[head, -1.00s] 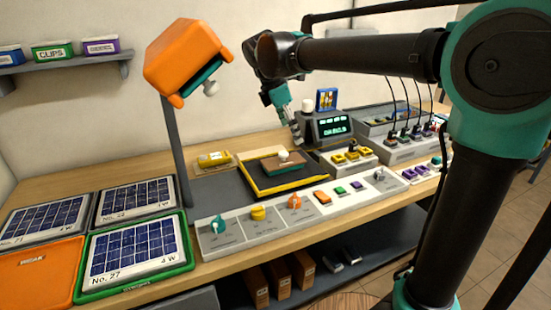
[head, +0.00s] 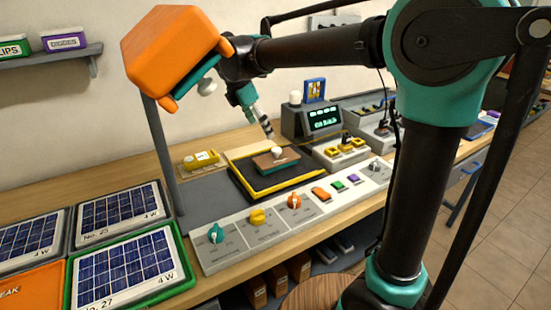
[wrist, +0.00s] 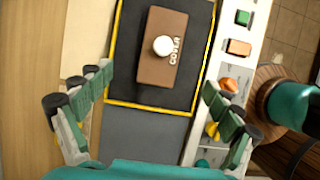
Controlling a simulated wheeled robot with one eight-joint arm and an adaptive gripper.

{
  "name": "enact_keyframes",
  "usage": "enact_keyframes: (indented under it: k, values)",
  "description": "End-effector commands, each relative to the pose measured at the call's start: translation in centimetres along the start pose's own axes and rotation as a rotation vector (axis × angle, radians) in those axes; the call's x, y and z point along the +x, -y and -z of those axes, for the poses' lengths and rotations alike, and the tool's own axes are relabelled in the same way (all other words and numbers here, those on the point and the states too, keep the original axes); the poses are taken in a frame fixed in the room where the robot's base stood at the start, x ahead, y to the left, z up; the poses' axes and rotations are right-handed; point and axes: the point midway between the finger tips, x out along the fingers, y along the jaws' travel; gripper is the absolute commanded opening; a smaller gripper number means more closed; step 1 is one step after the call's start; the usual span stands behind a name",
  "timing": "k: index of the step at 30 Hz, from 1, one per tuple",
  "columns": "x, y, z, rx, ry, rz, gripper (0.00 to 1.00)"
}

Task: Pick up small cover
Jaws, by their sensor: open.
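The small cover (head: 276,160) is a brown block with a white round knob on top, lying on the dark mat with a yellow border (head: 246,187). In the wrist view the cover (wrist: 160,66) is marked "COVER" and sits ahead of my fingers, near the middle between them. My gripper (wrist: 156,88) is open and empty, its green fingers spread wide on either side of the mat. In the head view my gripper (head: 267,132) is above and just behind the cover, pointing down, apart from it.
A control panel with knobs and buttons (head: 262,237) runs along the bench front. A display unit (head: 318,122) and yellow-topped switches (head: 345,150) stand right of the mat. An orange lamp-like head on a post (head: 172,50) rises at the left. Solar panels (head: 118,213) lie front left.

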Motion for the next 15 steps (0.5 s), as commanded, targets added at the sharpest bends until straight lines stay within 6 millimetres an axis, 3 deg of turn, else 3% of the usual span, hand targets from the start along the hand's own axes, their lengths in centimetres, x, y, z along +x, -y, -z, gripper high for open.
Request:
enact_keyframes:
  k: [7, 15]
  values:
    - [4.7, 0.0, 0.0, 0.002, 0.0, 0.001, 0.91]
    - [6.8, 0.0, 0.0, 0.001, 0.0, 0.001, 0.91]
